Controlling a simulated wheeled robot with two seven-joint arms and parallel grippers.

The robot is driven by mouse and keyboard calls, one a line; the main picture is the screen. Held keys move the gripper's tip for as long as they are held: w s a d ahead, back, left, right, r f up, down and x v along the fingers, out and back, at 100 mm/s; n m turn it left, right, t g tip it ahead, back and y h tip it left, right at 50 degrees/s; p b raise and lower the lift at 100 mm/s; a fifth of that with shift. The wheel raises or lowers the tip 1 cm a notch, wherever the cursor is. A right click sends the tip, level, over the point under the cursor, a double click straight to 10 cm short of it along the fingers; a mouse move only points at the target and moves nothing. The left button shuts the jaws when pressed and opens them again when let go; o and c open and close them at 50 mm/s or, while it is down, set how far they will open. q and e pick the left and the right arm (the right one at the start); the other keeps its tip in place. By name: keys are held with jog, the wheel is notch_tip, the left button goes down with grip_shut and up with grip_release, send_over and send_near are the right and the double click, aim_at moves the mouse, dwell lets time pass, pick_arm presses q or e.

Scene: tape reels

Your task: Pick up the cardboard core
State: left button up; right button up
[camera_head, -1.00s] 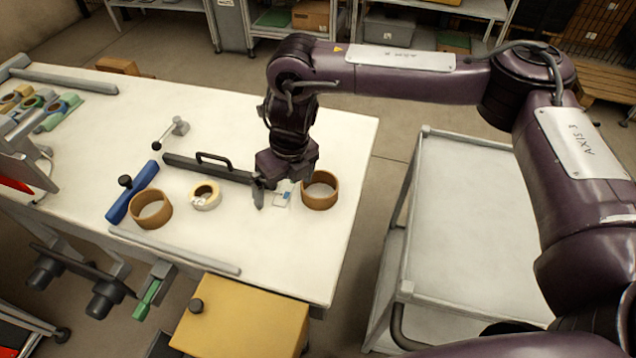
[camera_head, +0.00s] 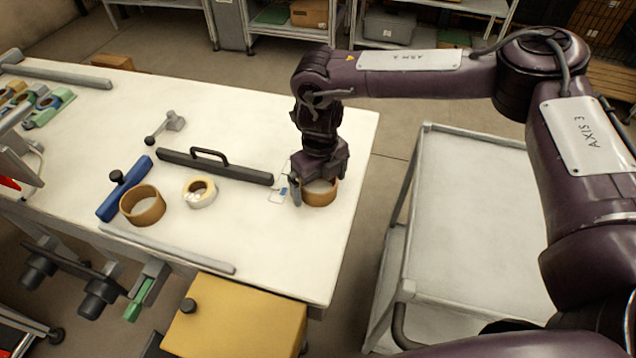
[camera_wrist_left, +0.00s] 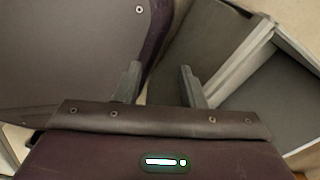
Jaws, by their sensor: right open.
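Two brown cardboard-like rings stand on the white table; I cannot tell for sure which is the cardboard core. The right-hand ring (camera_head: 320,197) is partly hidden behind my right gripper (camera_head: 308,188). That gripper is open and low over this ring, with one finger down at the ring's left side. The other finger is hard to make out, and I cannot tell whether either touches. The other ring (camera_head: 143,206) stands at the left, clear of the grippers. My left gripper (camera_wrist_left: 160,70) shows in the left wrist view, fingers apart and empty.
A cream tape roll (camera_head: 200,192) lies between the rings. A dark bar with a handle (camera_head: 215,166) lies behind it. A blue bar (camera_head: 124,189) is at the left, and a small white-and-blue card (camera_head: 279,195) is beside my right gripper. A grey cart (camera_head: 470,220) stands right of the table.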

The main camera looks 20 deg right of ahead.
jog(key=c, duration=1)
